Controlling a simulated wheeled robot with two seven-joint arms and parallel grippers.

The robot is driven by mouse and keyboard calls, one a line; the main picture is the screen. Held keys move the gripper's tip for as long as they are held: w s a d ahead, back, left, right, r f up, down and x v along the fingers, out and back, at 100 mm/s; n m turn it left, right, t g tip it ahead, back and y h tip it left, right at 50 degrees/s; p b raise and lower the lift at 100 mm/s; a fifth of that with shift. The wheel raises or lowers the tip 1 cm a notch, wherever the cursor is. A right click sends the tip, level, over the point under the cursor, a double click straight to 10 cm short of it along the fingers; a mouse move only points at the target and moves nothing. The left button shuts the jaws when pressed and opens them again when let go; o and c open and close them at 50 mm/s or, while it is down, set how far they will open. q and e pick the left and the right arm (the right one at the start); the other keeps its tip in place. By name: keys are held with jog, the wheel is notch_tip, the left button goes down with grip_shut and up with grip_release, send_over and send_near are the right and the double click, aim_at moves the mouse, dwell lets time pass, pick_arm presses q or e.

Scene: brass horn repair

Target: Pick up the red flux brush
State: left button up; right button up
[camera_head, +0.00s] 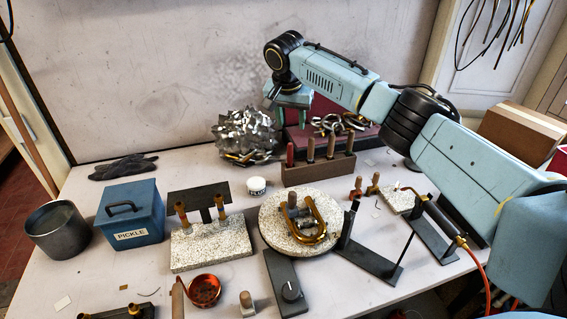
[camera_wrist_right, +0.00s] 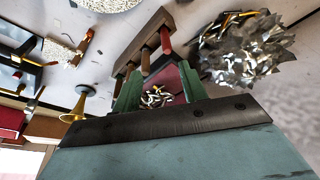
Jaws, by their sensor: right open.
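The red flux brush (camera_head: 290,154) stands upright at the left end of a brown wooden rack (camera_head: 318,172), beside several tan-handled brushes (camera_head: 331,146). In the right wrist view its red handle (camera_wrist_right: 166,42) shows at the rack's near right end, beyond my fingers. My right gripper (camera_head: 272,104) hangs above and behind the rack, near the metal scrap pile. The right wrist view shows its two green fingers (camera_wrist_right: 156,77) apart, with nothing held between them. The brush's lower end is hidden in the rack. My left gripper is not in view.
A crumpled silver metal pile (camera_head: 246,135) sits left of the rack. A dark red tray (camera_head: 368,138) with brass rings lies behind it. A white jar (camera_head: 256,186) and a round speckled slab (camera_head: 273,233) are in front.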

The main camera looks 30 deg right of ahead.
aim_at(290, 145)
jog(key=x, duration=0.3)
jog(key=b+x, duration=0.1)
jog(key=x, duration=0.2)
jog(key=w+x, duration=0.1)
jog(key=x, duration=0.2)
jog(key=shift+a, duration=0.25)
jog(key=shift+b+x, duration=0.35)
jog(key=shift+x, duration=0.4)
jog(key=shift+b+x, duration=0.85)
jog(key=shift+x, duration=1.55)
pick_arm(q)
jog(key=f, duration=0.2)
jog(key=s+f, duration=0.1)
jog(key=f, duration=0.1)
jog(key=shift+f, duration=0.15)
pick_arm(e)
jog(key=shift+w+r, duration=0.1)
jog(key=shift+w, duration=0.05)
grip_shut()
